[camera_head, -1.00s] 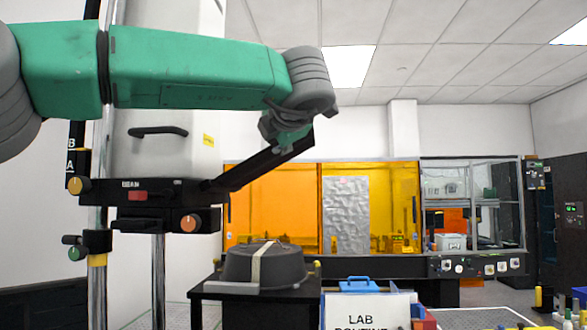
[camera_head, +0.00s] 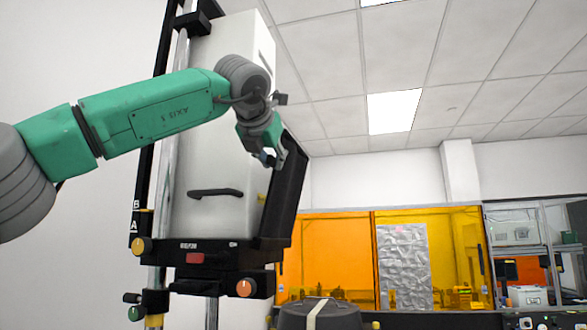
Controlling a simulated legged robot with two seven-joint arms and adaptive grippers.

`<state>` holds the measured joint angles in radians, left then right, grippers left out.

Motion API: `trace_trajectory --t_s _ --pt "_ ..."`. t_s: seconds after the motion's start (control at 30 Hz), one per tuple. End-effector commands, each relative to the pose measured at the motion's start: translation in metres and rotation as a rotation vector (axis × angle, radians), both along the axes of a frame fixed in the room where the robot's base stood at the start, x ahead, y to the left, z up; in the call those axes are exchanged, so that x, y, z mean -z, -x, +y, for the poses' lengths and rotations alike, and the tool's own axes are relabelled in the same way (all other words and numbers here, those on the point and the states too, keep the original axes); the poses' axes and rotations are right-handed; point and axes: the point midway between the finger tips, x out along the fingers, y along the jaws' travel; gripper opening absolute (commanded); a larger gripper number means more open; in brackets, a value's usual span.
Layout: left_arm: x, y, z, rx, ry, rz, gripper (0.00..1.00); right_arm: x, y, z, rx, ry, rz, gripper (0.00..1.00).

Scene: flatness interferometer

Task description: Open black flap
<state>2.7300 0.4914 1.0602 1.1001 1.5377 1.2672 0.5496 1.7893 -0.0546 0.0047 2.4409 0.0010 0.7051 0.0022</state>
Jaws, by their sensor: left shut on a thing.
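The black flap (camera_head: 286,200) stands steeply, leaning a little to the right, at the right side of the tall white instrument (camera_head: 218,120). Its lower end meets the black base unit (camera_head: 215,256) with a red button and orange knobs. My left gripper (camera_head: 272,156) is at the flap's upper end and is shut on its edge. The fingertips are small and partly hidden against the dark flap. My right gripper is out of view.
A dark round lidded vessel (camera_head: 322,314) with a pale strap stands low, right of the base unit. Orange and yellow panels (camera_head: 335,250) stand behind. A vertical metal post (camera_head: 170,130) runs beside the instrument. Space right of the flap looks free.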

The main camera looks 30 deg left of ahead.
Motion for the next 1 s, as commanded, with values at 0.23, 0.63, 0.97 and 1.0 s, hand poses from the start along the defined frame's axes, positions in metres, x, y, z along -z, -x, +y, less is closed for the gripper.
trace_trajectory --t_s 0.23,0.63,0.97,1.0 --pt "0.0109 -0.0002 0.0111 -0.005 0.070 0.016 0.00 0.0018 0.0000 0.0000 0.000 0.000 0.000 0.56" --pt "0.0113 -0.0007 0.0116 -0.004 0.082 0.014 0.00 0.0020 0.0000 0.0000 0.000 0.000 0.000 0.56" --pt "0.0076 -0.0006 0.0117 -0.004 0.081 0.007 0.33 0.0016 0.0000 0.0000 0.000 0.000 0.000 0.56" --pt "0.0071 -0.0008 0.0116 -0.004 0.081 0.006 0.33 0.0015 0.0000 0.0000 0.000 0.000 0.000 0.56"
